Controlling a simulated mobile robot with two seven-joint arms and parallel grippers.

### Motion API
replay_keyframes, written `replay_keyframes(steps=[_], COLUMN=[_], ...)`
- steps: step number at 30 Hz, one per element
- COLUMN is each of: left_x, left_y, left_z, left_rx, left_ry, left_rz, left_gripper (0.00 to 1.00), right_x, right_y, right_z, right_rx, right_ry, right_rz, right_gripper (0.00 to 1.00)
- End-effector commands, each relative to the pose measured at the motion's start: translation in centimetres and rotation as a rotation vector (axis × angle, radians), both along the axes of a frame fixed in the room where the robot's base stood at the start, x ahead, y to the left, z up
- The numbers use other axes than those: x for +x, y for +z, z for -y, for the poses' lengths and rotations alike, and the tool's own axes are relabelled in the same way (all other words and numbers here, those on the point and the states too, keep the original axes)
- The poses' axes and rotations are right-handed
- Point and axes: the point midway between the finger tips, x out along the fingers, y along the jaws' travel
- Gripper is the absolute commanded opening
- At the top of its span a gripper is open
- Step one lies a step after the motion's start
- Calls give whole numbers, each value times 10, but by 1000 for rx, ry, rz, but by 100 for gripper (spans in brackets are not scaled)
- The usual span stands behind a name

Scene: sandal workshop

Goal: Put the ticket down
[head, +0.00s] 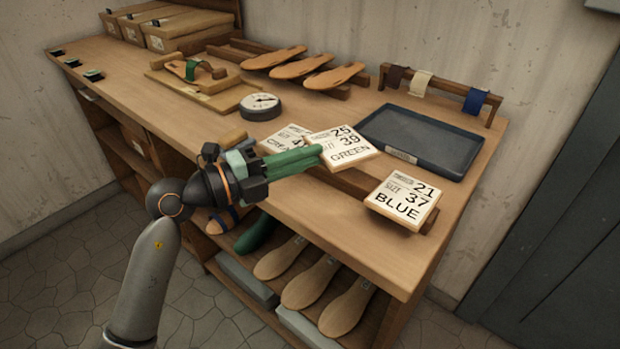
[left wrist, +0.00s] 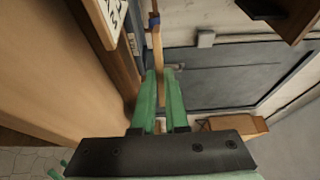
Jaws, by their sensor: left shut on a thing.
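My left gripper (head: 318,150) is shut on the ticket marked 25, 39 and GREEN (head: 349,153), holding it by its left edge. The ticket's printed face is toward the head camera, and it overlaps part of the cream ticket (head: 283,139) in that view. In the left wrist view the held ticket (left wrist: 158,58) shows edge-on between the green fingers. The blue ticket (head: 402,199) leans on the wooden rail (head: 358,184) at the bench's front. Whether the held ticket touches the rail is unclear. My right gripper is not in view.
The bench (head: 340,239) has a dark blue tray (head: 425,134) at the right, a strap rack (head: 440,82) behind it, and a round dial (head: 260,105) near the middle. Soles (head: 335,76) lie at the back. Shelves below hold footwear forms (head: 313,286).

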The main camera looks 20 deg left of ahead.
Motion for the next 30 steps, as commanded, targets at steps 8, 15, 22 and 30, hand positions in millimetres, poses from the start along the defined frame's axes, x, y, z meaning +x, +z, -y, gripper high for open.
replay_keyframes(steps=[8,15,22,30], left_x=[-1,0,0,0], left_y=[-38,-39,-42,-42], left_z=[8,7,7,7], left_rx=[-2,0,1,1], left_ry=[-1,0,0,-1], left_rz=[-3,0,-1,-1], left_gripper=[0,0,16,41], right_x=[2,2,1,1], right_y=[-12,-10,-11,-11], right_z=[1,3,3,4], right_rx=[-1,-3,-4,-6], right_ry=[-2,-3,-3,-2], right_rz=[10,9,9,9], right_gripper=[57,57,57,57])
